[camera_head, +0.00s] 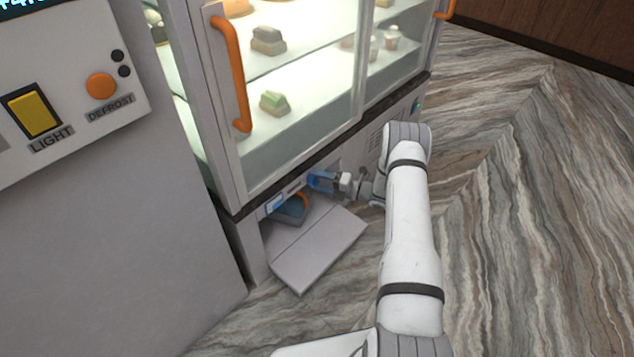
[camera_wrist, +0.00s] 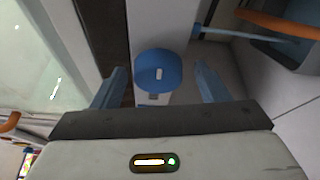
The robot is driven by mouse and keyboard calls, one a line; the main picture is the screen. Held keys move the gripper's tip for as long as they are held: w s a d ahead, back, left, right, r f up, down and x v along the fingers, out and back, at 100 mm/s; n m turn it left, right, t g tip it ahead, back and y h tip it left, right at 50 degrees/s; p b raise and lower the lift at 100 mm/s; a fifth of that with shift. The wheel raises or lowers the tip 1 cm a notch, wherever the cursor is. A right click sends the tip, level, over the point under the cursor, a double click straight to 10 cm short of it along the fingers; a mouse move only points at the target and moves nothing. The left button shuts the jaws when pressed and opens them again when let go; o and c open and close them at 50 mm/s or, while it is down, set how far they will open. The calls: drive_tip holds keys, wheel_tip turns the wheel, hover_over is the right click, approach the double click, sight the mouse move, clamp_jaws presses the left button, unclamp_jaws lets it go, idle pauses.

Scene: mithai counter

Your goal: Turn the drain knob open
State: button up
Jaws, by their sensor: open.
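The drain knob (camera_wrist: 158,76) is a round blue knob with a short white mark, seen in the wrist view on a pale grey part. The mark runs roughly up and down in that picture. A small grey label shows just below it. My gripper (camera_wrist: 162,84) is open, with one blue finger on each side of the knob and a visible gap at both sides. I cannot tell whether the fingers reach past its face. In the head view my gripper (camera_head: 322,182) is low at the cabinet's base opening, and the knob cannot be made out there.
A lowered grey flap (camera_head: 318,248) lies in front of the base opening. A blue-grey tray (camera_head: 290,209) with an orange edge sits inside, beside my gripper. The glass sweets case (camera_head: 300,142), with an orange handle (camera_head: 234,75), overhangs it. The floor to the right is clear.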

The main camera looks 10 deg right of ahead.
drive_tip(key=shift+d, duration=0.1)
drive_tip(key=shift+s+d+r, duration=0.1)
drive_tip(key=shift+d, duration=0.2)
drive_tip(key=p+v, duration=0.2)
drive_tip(key=v, duration=0.5)
drive_tip(key=shift+s, duration=0.1)
